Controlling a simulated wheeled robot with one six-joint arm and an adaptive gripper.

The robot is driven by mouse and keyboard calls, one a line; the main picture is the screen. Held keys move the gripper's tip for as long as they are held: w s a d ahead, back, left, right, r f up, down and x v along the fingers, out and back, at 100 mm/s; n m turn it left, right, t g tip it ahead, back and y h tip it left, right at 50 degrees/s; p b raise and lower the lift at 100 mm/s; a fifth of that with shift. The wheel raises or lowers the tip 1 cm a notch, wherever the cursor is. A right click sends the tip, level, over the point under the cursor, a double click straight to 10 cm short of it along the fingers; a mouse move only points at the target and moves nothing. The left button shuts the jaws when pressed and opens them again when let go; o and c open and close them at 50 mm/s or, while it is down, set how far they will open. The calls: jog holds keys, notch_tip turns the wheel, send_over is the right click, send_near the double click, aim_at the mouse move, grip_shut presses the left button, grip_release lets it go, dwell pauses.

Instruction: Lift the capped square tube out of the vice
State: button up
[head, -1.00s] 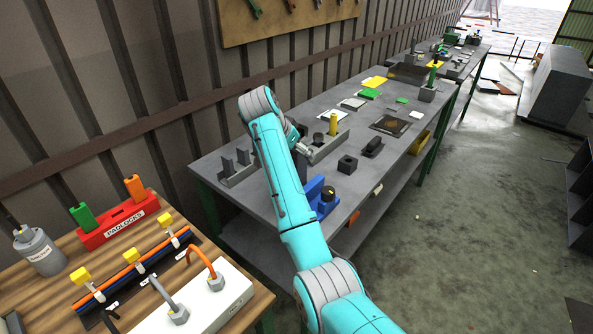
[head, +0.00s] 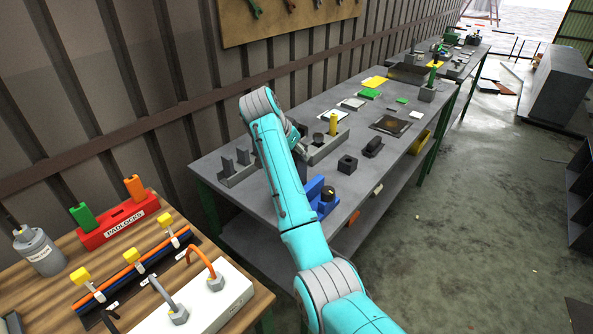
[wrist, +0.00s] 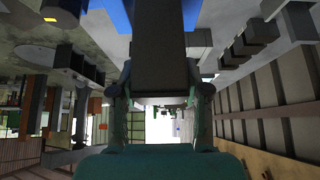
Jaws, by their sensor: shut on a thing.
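In the wrist view, my gripper (wrist: 160,98) is shut on a dark grey square tube (wrist: 158,50), with one finger on each side. The tube runs from the fingers to the top edge of the picture, and its far end is out of view. Blue parts of the vice (wrist: 110,14) show on both sides of it. I cannot tell whether the tube still touches the vice, and I cannot make out the cap. In the head view, the blue vice (head: 313,188) stands at the near edge of the grey bench, partly behind my arm. The arm hides the tube and most of my gripper there.
A grey tray (head: 328,147) with a yellow cylinder (head: 333,123) is behind. The wooden table (head: 250,292) is at the near left.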

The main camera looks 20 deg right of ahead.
jog(key=shift+r, duration=0.2)
jog(key=shift+r, duration=3.3)
